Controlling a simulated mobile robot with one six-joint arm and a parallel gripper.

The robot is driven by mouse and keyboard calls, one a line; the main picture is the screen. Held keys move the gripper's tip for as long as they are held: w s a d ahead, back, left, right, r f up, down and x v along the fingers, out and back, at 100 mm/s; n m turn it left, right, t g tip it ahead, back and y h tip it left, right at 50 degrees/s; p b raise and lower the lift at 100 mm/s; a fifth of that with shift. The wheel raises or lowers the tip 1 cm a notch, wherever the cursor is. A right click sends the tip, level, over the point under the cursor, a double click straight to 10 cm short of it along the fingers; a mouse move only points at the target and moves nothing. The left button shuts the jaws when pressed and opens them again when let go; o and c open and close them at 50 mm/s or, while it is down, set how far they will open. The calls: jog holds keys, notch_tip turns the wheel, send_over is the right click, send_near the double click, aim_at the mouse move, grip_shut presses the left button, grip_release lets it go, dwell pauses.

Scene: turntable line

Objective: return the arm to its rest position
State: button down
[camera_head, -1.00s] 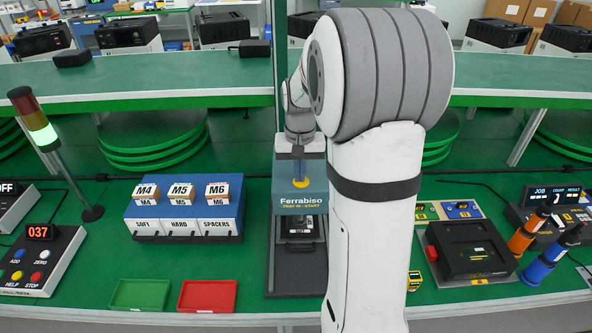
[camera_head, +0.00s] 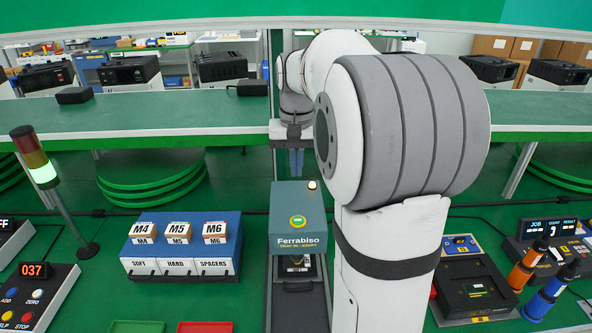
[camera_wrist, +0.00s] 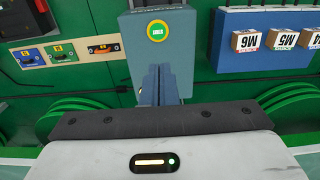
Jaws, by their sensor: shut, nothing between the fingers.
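My gripper (camera_head: 296,162) hangs pointing down in the head view, above and behind the blue-grey Ferrabiso machine (camera_head: 297,205). Its fingers are together with nothing between them. In the wrist view my gripper (camera_wrist: 158,82) shows as blue fingers, closed, in front of the Ferrabiso machine (camera_wrist: 180,60) with its round green and yellow button. The fingers look apart from the machine. My own arm covers the middle right of the head view and hides part of the bench there.
A blue rack (camera_head: 180,250) with M4, M5 and M6 boxes stands left of the machine. A signal lamp (camera_head: 40,175) and a button box (camera_head: 38,295) are farther left. A black fixture (camera_head: 475,290) and orange and blue drivers (camera_head: 527,265) stand right. A green shelf (camera_head: 150,112) runs behind.

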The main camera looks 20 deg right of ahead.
dwell(0.3)
jog(key=s+a+f+n+t, duration=0.1)
jog(key=s+a+f+n, duration=0.1)
jog(key=s+a, duration=0.3)
jog(key=s+a+f+n+t, duration=0.2)
jog(key=s+a+f, duration=0.3)
jog(key=s, duration=0.9)
jog(key=shift+s+a+n, duration=0.3)
jog(key=shift+a, duration=0.45)
dwell(1.9)
